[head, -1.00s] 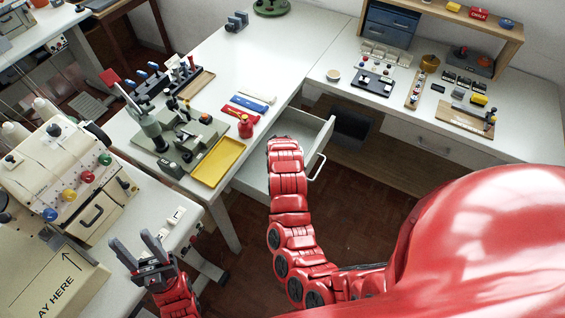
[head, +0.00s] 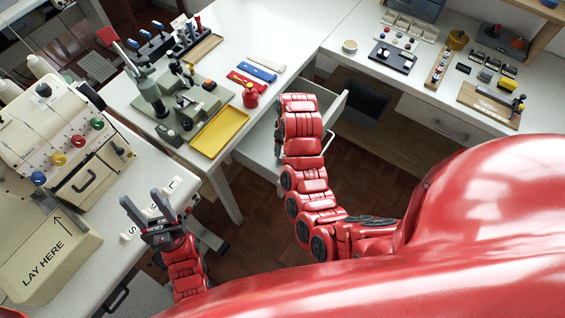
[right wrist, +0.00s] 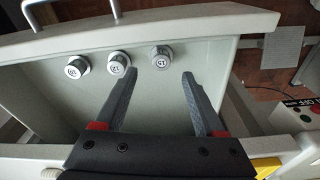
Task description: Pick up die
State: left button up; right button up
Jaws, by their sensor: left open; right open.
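Three round metal dies with marked faces lie in a row in the open grey drawer (right wrist: 60,98): a left one (right wrist: 77,67), a middle one (right wrist: 118,64) and a right one (right wrist: 161,57). The markings are too small to read surely. My right gripper (right wrist: 160,75) is open and empty over the drawer, its fingertips to either side of a spot just below the right die in the picture. In the head view my right arm hides that gripper and the dies; the drawer (head: 253,165) shows beside it.
A yellow tray (head: 220,132) and a red bottle (head: 250,95) stand on the table above the drawer. A cream machine (head: 65,135) and a "LAY HERE" box (head: 45,258) are at the left.

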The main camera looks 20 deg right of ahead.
jog(key=shift+a+f, duration=0.1)
jog(key=shift+f, duration=0.6)
jog(key=shift+w+f+p, duration=0.1)
jog(key=shift+f+p, duration=0.25)
jog(key=shift+f, duration=0.05)
jog(key=f, duration=0.1)
jog(key=f+p, duration=0.1)
jog(key=f, duration=0.1)
jog(key=shift+w+a, duration=0.2)
jog(key=shift+f, duration=0.65)
jog(key=shift+c, duration=0.2)
grip_shut()
